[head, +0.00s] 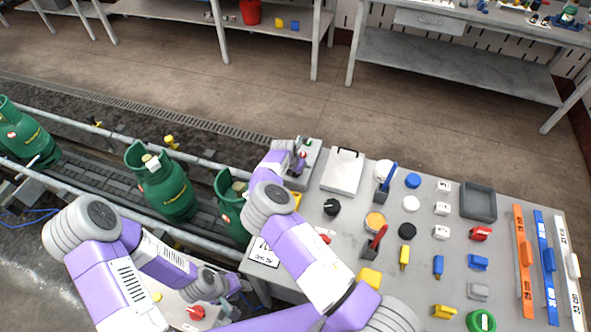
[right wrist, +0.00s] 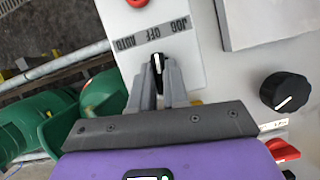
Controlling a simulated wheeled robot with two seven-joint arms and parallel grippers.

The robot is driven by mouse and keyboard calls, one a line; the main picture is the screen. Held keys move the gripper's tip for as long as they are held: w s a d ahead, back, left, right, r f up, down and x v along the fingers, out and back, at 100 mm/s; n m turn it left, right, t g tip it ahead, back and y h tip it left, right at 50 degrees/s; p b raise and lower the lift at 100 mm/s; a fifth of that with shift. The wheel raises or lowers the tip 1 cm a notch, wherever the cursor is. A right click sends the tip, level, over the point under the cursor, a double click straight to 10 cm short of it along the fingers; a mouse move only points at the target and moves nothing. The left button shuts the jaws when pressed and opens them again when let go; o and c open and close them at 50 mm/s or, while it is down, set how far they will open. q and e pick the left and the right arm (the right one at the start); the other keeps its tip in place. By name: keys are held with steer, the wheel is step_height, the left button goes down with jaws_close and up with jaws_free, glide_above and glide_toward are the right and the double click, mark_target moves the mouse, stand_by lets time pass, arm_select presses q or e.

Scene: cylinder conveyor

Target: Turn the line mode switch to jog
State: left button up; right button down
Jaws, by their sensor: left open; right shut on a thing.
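The line mode switch (right wrist: 157,62) is a small black knob with a white pointer mark, on a light panel (right wrist: 185,68) in the right wrist view. Its labels JOG, OFF and AUTO appear upside down, with JOG on the right. The pointer mark points about at OFF. My right gripper (right wrist: 158,78) is shut on this knob, one grey finger on each side. In the head view its arm reaches to the grey switch box (head: 307,172) at the table's back left, and the arm hides the knob. My left gripper (head: 244,290) is small and partly hidden near the table's left edge; it is open.
A black dial (right wrist: 285,91) is right of the panel, near a red switch (right wrist: 283,150). Green gas cylinders (head: 165,185) stand on the conveyor to the left. The table also carries a white lidded box (head: 342,171), two levers, several coloured blocks and a grey tray (head: 478,203).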

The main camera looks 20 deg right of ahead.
steer(key=m+b, duration=0.2)
steer(key=m+g+h+b, duration=0.1)
steer(key=m, duration=0.1)
steer(key=shift+w+a+f+b, duration=0.1)
steer(key=shift+f+b, duration=0.1)
steer(key=shift+b, duration=0.2)
steer(key=shift+r+m+g+b, duration=0.15)
steer(key=shift+m+g+b, duration=0.65)
steer(key=shift+m+b, duration=0.8)
steer(key=shift+m, duration=0.3)
steer(key=c, duration=1.1)
jaws_free()
steer(key=p+v, duration=0.1)
steer(key=v, duration=0.6)
steer(key=shift+a+r, duration=0.25)
